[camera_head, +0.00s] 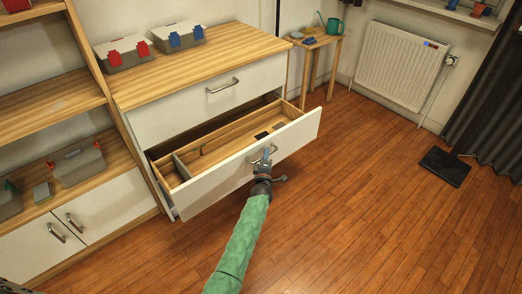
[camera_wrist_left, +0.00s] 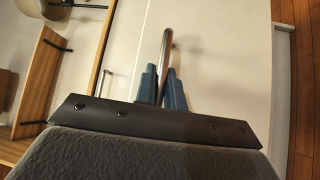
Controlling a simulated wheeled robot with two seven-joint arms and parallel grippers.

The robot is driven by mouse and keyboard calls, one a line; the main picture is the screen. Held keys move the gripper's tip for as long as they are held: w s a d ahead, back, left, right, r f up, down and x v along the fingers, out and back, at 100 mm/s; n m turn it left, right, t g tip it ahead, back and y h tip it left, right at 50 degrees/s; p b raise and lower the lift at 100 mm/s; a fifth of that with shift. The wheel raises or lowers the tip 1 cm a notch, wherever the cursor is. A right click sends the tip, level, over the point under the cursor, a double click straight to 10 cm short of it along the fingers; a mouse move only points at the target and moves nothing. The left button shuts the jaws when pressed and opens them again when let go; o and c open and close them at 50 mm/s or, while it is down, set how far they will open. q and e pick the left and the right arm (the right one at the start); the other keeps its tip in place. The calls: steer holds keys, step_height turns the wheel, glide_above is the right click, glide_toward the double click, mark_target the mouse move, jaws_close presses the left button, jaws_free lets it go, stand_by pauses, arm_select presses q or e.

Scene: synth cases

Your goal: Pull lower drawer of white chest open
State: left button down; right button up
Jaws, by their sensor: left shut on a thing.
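The white chest (camera_head: 200,102) with a wooden top stands at the left-centre of the head view. Its lower drawer (camera_head: 222,184) is pulled well out, with the wooden inside showing. Its upper drawer is closed. My left gripper (camera_head: 266,158), on a green-sleeved arm, is at the lower drawer's metal handle (camera_head: 274,149). In the left wrist view the blue fingers (camera_wrist_left: 161,86) are shut around the handle bar (camera_wrist_left: 166,45), in front of the white drawer front (camera_wrist_left: 222,60). My right gripper is not in view.
The drawer holds a small dark item (camera_head: 262,135) and a divider. Grey boxes stand on the chest and on the shelf unit at left. The floor between is clear.

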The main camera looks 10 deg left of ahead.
arm_select(q)
steer(key=shift+s+d+f, duration=0.1)
steer(key=shift+s+d, duration=0.75)
steer(key=shift+d, duration=0.2)
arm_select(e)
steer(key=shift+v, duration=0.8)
arm_select(q)
steer(key=c, duration=1.5)
jaws_free()
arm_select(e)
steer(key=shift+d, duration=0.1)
arm_select(q)
steer(key=s, duration=0.5)
steer(key=s+f, duration=0.1)
steer(key=s, duration=0.1)
steer(key=shift+s+d, duration=0.3)
steer(key=shift+d, duration=0.1)
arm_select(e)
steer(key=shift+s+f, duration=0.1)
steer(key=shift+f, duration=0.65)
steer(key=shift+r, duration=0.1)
